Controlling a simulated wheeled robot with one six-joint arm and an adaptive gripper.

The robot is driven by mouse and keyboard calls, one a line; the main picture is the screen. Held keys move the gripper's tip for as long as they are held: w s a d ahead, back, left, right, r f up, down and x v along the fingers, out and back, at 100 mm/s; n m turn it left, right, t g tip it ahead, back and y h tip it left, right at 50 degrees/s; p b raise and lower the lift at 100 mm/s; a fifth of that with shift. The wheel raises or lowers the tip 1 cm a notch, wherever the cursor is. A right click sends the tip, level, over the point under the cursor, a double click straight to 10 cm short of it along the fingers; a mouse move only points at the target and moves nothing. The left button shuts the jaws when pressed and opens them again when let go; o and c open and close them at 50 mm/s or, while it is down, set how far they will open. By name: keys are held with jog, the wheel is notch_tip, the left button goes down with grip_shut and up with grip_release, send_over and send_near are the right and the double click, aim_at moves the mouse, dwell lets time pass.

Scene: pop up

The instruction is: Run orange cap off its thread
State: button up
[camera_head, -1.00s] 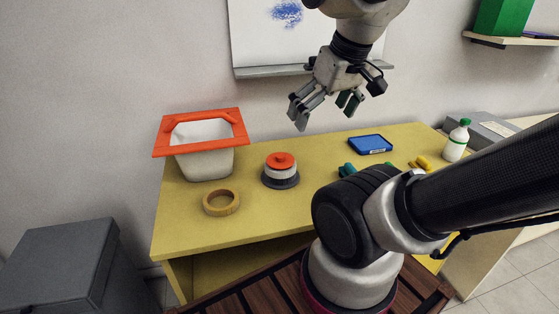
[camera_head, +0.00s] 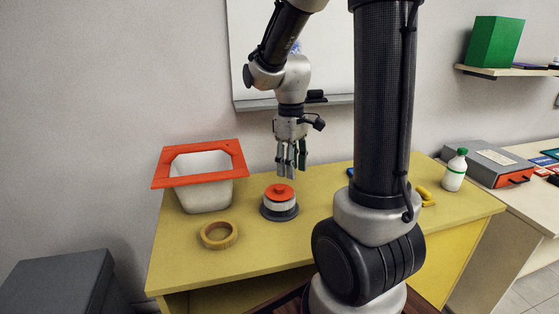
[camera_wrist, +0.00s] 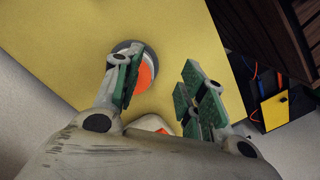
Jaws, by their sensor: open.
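The orange cap (camera_head: 283,191) sits on top of a white ribbed jar (camera_head: 279,206), which stands upright on a dark grey round base (camera_head: 266,214) on the yellow table. My gripper (camera_head: 291,174) points down, open and empty, just above the cap and apart from it. In the wrist view, my gripper (camera_wrist: 160,95) has its green-padded fingers spread. The orange cap (camera_wrist: 146,77) shows there beside the left finger, which partly hides it and the grey base (camera_wrist: 124,48).
A white bin with an orange rim (camera_head: 237,160) stands left of the jar. A white bottle with a green cap (camera_head: 454,170) stands at the table's right. A whiteboard (camera_head: 250,60) hangs behind.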

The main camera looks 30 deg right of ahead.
aim_at(279, 188)
jog(key=w+f+n, duration=0.2)
jog(key=w+n, duration=0.6)
jog(key=n, duration=0.2)
jog(key=shift+t, duration=0.4)
jog(key=f, duration=0.6)
jog(key=d+f, duration=0.1)
jog(key=f, duration=0.2)
jog(key=shift+s+f, duration=0.1)
jog(key=shift+f, duration=0.05)
jog(key=c, duration=0.3)
grip_shut()
jog(key=n, duration=1)
jog(key=shift+r, duration=0.2)
jog(key=n, duration=0.2)
jog(key=shift+n, duration=0.4)
jog(key=n, duration=0.5)
jog(key=shift+n, duration=0.3)
jog(key=shift+o, duration=1)
grip_release()
